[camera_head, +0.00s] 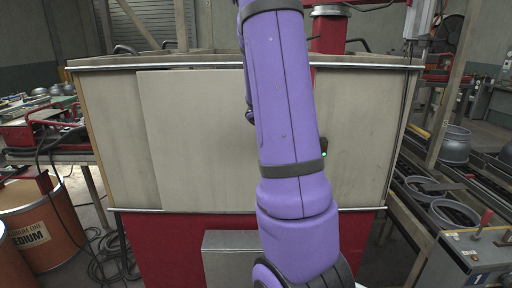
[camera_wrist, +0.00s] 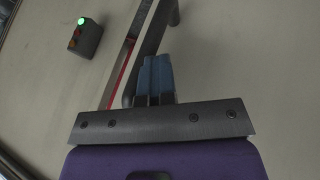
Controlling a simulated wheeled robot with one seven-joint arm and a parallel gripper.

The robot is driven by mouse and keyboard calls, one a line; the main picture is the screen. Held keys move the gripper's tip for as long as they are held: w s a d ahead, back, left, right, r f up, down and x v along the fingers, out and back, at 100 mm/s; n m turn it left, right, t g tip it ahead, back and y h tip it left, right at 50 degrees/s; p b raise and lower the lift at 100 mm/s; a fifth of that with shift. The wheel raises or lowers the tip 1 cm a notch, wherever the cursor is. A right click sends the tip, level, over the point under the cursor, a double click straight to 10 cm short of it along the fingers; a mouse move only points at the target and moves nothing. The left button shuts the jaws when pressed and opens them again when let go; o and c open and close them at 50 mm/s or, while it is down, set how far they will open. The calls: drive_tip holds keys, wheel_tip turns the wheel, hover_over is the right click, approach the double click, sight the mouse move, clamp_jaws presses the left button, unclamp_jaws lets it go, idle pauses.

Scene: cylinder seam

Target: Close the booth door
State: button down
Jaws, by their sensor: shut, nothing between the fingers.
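The booth door (camera_head: 195,140) is a large pale panel on the front of the booth, seen left of my arm in the head view. My arm hides its right part. In the wrist view, my gripper (camera_wrist: 155,70) has its blue fingers together with nothing between them. They are beside a grey metal bar handle (camera_wrist: 158,28), on the side away from the signal box; I cannot tell if they touch it. A narrow strip with red in it (camera_wrist: 121,68) runs alongside the handle, looking like a thin gap at the door edge. The head view hides my gripper.
A small signal box (camera_wrist: 85,37) with a lit green lamp is on the pale wall. The booth's metal top rail (camera_head: 200,62) spans the front. An orange drum (camera_head: 45,225) stands left, and a roller conveyor (camera_head: 435,200) with metal parts lies right.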

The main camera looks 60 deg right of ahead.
drive_tip(key=s+d, duration=0.5)
drive_tip(key=s, duration=0.1)
drive_tip(key=shift+s, duration=0.4)
